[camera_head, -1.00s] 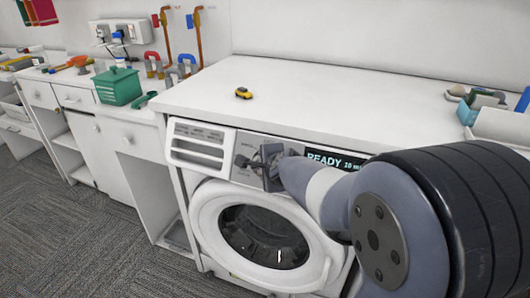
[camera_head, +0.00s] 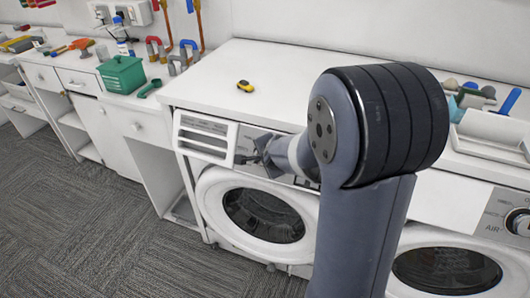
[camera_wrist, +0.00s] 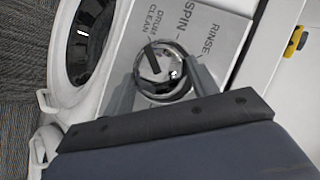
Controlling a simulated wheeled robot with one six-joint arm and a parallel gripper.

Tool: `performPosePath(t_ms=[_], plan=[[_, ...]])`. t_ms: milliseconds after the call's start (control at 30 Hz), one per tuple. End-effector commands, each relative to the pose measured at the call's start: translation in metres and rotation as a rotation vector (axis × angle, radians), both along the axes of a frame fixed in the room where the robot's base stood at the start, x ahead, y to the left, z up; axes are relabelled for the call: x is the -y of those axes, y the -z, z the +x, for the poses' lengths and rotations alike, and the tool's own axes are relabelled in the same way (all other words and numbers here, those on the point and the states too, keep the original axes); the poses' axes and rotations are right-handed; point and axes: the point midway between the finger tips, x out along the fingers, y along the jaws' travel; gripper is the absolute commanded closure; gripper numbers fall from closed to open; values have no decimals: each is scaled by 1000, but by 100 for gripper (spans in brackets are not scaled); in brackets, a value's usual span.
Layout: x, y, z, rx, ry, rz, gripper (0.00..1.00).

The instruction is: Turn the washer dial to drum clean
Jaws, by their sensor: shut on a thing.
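The washer (camera_head: 208,190) has a white front with a round door, a drawer at the upper left and a control panel. In the wrist view its round metallic dial (camera_wrist: 163,84) sits beside the printed words DRUM CLEAN, SPIN and RINSE. A dark bar on the dial's face points roughly toward the DRUM CLEAN lettering; exact alignment is hard to tell. My gripper (camera_wrist: 165,88) is shut on the dial, one finger on each side. In the head view my gripper (camera_head: 266,152) is at the panel right of the drawer; my arm hides the dial and display.
A second machine (camera_head: 445,232) with its own dial (camera_head: 517,221) stands to the right. A green basket (camera_head: 122,76) stands on the left bench. Open carpet (camera_head: 90,215) lies at the left.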

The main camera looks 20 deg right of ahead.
Motion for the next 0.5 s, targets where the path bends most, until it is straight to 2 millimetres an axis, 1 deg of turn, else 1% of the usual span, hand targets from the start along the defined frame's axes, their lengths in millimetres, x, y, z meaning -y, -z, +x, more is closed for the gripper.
performPosePath(t_ms=[400, 433, 500], plan=[[-1, 1, 0, -4, -3, -3, 67], [-1, 1, 0, -4, -3, -3, 43], [0, 1, 0, -3, -3, -3, 37]])
